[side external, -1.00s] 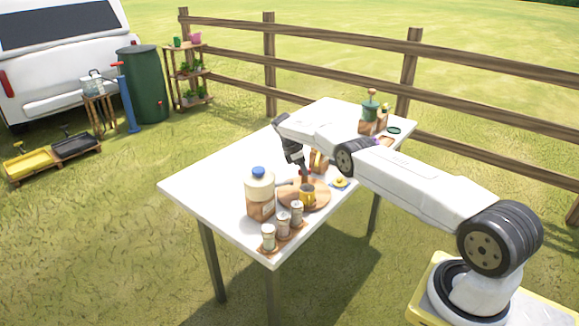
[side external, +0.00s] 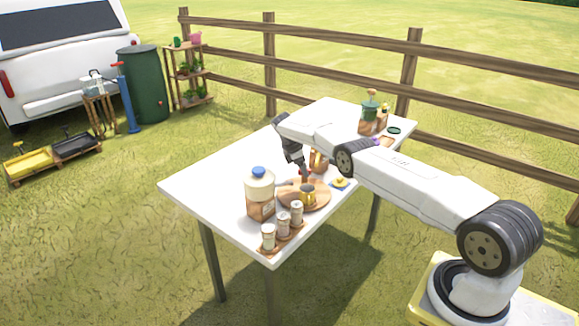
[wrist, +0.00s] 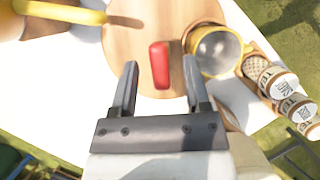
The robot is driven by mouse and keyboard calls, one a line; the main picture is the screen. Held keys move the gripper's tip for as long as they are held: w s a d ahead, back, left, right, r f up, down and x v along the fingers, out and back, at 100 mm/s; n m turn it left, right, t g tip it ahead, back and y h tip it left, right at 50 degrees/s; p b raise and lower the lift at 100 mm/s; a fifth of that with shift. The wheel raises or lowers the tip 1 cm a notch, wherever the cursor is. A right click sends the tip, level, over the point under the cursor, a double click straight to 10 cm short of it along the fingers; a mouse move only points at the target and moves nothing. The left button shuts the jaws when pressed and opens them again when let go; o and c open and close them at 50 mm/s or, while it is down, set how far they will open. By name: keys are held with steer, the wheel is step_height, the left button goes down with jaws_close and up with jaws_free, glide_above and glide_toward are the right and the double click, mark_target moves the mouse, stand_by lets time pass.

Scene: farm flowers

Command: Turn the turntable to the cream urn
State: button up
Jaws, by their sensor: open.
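The turntable is a round wooden disc (side external: 322,200) on the white table, and its light wood also fills the top of the wrist view (wrist: 135,42). A red upright handle (wrist: 159,65) on it lies between my spread fingertips, with a gap on each side. My gripper (side external: 304,178) is open and points down over the turntable. A gold mug (side external: 308,197) sits on the disc and also shows right of my fingers in the wrist view (wrist: 215,48).
Several small labelled jars (side external: 283,224) stand in a rack at the table's front corner. A copper vessel (side external: 319,160) stands behind the disc, partly hidden by my arm. A green container (side external: 370,110) stands at the far end. The table's left part is bare.

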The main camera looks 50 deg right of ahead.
steer(key=shift+w+a+r, duration=0.2)
steer(key=shift+r, duration=0.4)
step_height(320, 180, up, 8)
steer(key=shift+w+a+r, duration=0.2)
steer(key=c, duration=0.6)
steer(key=shift+s+d+f, duration=0.15)
jaws_close()
steer(key=shift+s+d+f+y, duration=0.15)
steer(key=shift+f+y, duration=0.05)
steer(key=shift+y, duration=0.1)
steer(key=s+d+f+t+y, duration=0.2)
steer(key=s+f+t, duration=0.1)
steer(key=s, duration=0.4)
steer(key=s+d+f+t+y, duration=0.3)
steer(key=s+f, duration=0.1)
steer(key=s, duration=0.4)
steer(key=shift+t+y, duration=0.3)
